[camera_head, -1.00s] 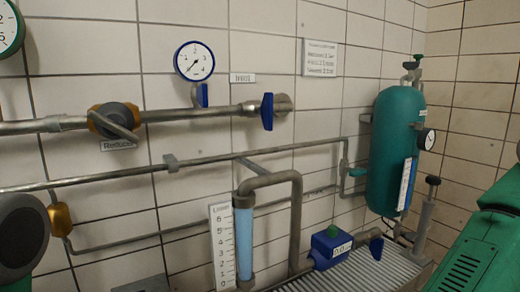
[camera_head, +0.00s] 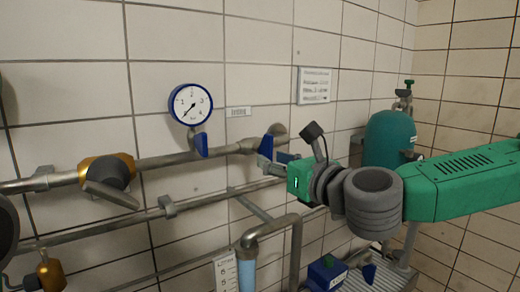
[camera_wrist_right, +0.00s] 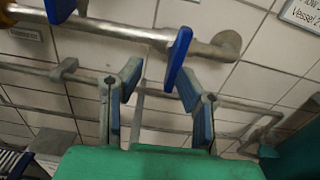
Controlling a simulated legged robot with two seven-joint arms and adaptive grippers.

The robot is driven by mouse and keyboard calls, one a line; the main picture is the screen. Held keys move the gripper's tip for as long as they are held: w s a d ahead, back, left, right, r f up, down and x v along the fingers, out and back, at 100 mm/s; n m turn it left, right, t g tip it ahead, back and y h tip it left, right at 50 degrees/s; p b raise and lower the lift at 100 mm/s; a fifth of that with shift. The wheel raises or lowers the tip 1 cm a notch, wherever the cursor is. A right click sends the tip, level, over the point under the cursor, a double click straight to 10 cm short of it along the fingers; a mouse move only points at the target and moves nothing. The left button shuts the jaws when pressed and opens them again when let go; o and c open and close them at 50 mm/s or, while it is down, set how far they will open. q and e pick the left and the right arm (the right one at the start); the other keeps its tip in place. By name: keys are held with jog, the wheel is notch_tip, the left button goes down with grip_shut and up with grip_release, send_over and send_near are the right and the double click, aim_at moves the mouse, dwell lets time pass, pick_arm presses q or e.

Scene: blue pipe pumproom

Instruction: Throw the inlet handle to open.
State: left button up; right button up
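A blue lever handle (camera_head: 266,146) sits near the right end of the upper grey pipe, by the wall; I take it for the inlet handle. In the right wrist view this handle (camera_wrist_right: 178,57) is upright, crossing the pipe. My right gripper (camera_head: 284,157) is at the handle's right side in the head view, partly hidden behind its green body. In the right wrist view the gripper (camera_wrist_right: 158,78) is open, its blue-padded fingers apart. The handle's lower end lies just beyond the right fingertip; I cannot tell whether they touch. My left gripper is not in view.
A round gauge (camera_head: 190,104) with a smaller blue handle (camera_head: 201,145) stands left of the inlet handle. A brass valve with a grey lever (camera_head: 110,192) is further left. A lower pipe (camera_head: 200,201) runs below. A green tank (camera_head: 388,138) stands right, partly behind my arm.

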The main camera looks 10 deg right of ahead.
aim_at(270, 156)
jog(key=x, duration=0.2)
jog(key=shift+w+d+r+p, duration=0.1)
jog(key=shift+w+d+p, duration=0.05)
jog(key=shift+w+p, duration=0.25)
jog(key=w, duration=0.1)
jog(key=w+d, duration=0.1)
jog(key=w, duration=0.1)
jog(key=shift+d+f, duration=0.25)
jog(key=shift+d, duration=0.1)
jog(key=shift+a, duration=0.95)
jog(key=shift+c, duration=0.8)
jog(key=shift+a, duration=0.3)
grip_shut()
jog(key=shift+w+d+f, duration=0.1)
jog(key=shift+d+f, duration=0.05)
jog(key=shift+d, duration=0.5)
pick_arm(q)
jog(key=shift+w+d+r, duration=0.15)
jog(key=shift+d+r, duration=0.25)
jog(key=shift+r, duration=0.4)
pick_arm(e)
jog(key=shift+a, duration=0.25)
